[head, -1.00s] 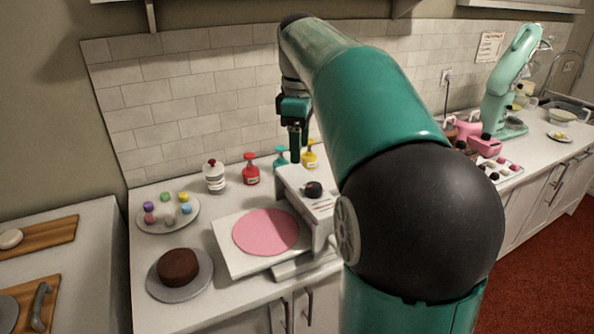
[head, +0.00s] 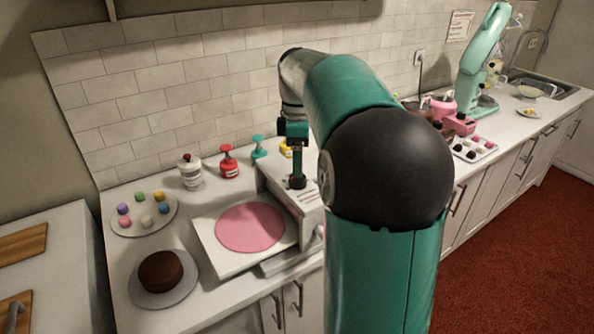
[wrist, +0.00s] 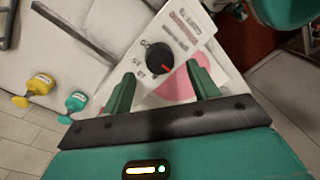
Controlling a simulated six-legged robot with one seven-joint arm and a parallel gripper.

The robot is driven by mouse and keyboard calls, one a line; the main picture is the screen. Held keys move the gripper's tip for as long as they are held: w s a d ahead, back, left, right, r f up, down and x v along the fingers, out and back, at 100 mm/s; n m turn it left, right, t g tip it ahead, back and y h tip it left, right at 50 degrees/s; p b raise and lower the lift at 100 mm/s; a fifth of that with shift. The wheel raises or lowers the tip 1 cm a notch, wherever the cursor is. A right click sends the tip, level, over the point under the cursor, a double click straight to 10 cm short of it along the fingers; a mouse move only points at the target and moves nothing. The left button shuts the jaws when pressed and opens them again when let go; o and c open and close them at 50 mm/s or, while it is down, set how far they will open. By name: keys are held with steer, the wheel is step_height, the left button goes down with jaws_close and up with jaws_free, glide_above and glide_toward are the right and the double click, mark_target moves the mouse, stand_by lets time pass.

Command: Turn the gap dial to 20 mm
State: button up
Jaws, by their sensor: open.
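The gap dial is a round black knob with a red pointer mark (wrist: 159,57) on the pale top panel of a sheeter-like machine (wrist: 190,35). The red mark lies at the knob's lower right in the wrist view. Small printed numbers sit left of and below the knob, too blurred to read surely. My gripper (wrist: 161,72) is open, one green finger on each lower side of the knob, with nothing held. In the head view my gripper (head: 297,168) points down over the dial (head: 297,182); I cannot tell whether the fingers touch it.
A pink round sheet (head: 250,227) lies on the machine's white bed. Red (head: 229,164), teal (head: 258,148) and yellow (head: 286,148) bottles and a white bottle (head: 190,173) stand behind. A chocolate cake (head: 160,271) and a plate of coloured balls (head: 123,224) are at left.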

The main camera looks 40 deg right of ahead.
mark_target(298, 180)
steer(key=shift+a+f, duration=0.1)
steer(key=shift+f, duration=1.8)
steer(key=shift+c, duration=0.2)
steer(key=c, duration=1)
steer(key=shift+o, duration=0.2)
